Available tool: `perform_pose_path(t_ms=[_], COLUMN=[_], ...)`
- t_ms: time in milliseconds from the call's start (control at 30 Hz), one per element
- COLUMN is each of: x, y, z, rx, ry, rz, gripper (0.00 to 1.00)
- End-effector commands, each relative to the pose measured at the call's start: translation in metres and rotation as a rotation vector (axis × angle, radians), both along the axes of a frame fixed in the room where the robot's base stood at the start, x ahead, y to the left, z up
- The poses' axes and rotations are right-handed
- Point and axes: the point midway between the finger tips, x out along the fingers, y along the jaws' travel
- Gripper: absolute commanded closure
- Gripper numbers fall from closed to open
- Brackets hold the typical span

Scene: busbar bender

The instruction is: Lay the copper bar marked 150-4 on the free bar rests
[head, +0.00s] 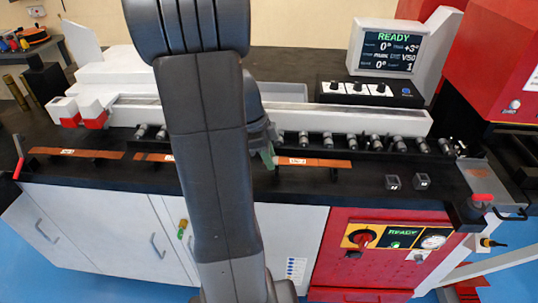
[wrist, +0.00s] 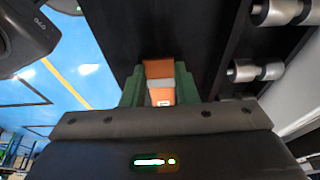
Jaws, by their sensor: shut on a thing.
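My gripper (head: 268,157) is largely hidden behind my arm in the head view. In the wrist view its green fingers (wrist: 160,92) are shut on a copper bar (wrist: 158,68), with a pale grey band and a small white label between them; the marking is too small to read. In the head view a copper bar (head: 325,163) with a white label extends right of the fingers, low over the bench front. I cannot tell whether it touches its supports. Another labelled copper bar (head: 95,154) lies at the left, and one (head: 152,157) lies partly behind my arm.
A row of grey rollers (head: 348,141) runs behind the bars, in front of a long white housing (head: 300,118). Two small dark blocks (head: 393,182) stand right of the bars. A control box (head: 370,92) and display (head: 392,48) stand at the back. A red-handled part (head: 482,198) is at the right corner.

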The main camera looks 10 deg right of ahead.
Motion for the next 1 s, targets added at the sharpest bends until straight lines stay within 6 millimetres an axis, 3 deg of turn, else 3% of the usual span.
perform_pose_path(t_ms=[700, 733, 800, 1000], x=[-0.001, -0.001, -0.002, -0.003], y=[0.000, 0.001, 0.001, 0.001], z=[-0.014, -0.014, -0.015, -0.017], rx=[0.003, 0.003, 0.004, 0.005], ry=[0.002, 0.004, 0.006, 0.011], rz=[-0.001, -0.002, -0.002, -0.004], gripper=[1.00, 0.67, 0.54, 0.51])
